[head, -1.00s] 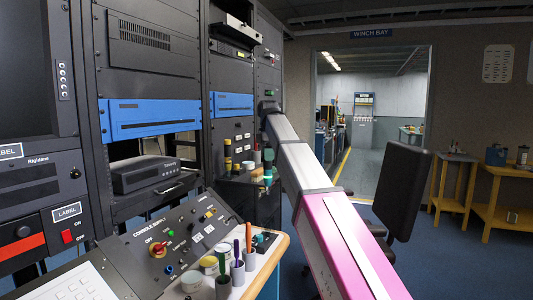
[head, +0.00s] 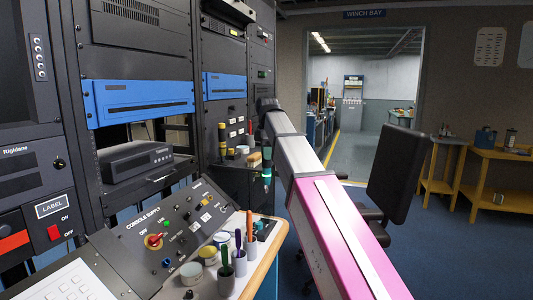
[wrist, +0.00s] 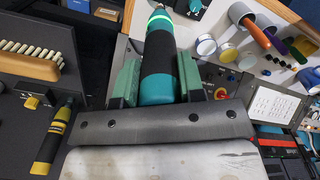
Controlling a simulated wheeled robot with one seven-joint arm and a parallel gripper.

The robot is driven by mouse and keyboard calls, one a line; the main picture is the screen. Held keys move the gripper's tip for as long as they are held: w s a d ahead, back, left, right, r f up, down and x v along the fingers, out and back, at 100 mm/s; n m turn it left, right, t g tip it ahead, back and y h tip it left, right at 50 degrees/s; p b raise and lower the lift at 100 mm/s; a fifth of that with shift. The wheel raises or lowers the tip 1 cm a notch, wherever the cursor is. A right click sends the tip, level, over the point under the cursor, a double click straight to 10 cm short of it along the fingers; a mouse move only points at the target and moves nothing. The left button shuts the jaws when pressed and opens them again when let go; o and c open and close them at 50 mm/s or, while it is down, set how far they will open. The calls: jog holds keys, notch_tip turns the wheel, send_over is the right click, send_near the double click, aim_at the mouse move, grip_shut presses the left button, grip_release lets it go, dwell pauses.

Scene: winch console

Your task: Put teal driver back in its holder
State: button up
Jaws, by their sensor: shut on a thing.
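The teal driver (wrist: 158,72) has a black grip band and a pale glowing ring at its far end. My gripper (wrist: 158,80) is shut on it, with a green finger pad on each side. In the head view, the driver (head: 267,174) hangs roughly upright beyond the console's far corner, below my gripper (head: 267,156). A small dark block with a teal part (head: 264,229) sits at the console's right edge. It also shows at the top of the wrist view (wrist: 193,7). I cannot tell whether this block is the driver's holder.
Grey cups with green-, purple- and orange-handled tools (head: 239,262) stand along the console's right edge, beside round tins (head: 191,273). A wooden-backed brush (wrist: 28,64) and a yellow-black tool (wrist: 50,140) lie on a dark shelf. A black chair (head: 398,175) stands to the right.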

aim_at(267, 189)
jog(key=shift+f, duration=0.45)
dwell(1.0)
jog(key=shift+f, duration=1.4)
jog(key=shift+f, duration=1.5)
jog(key=shift+f, duration=1.5)
jog(key=shift+f, duration=1.35)
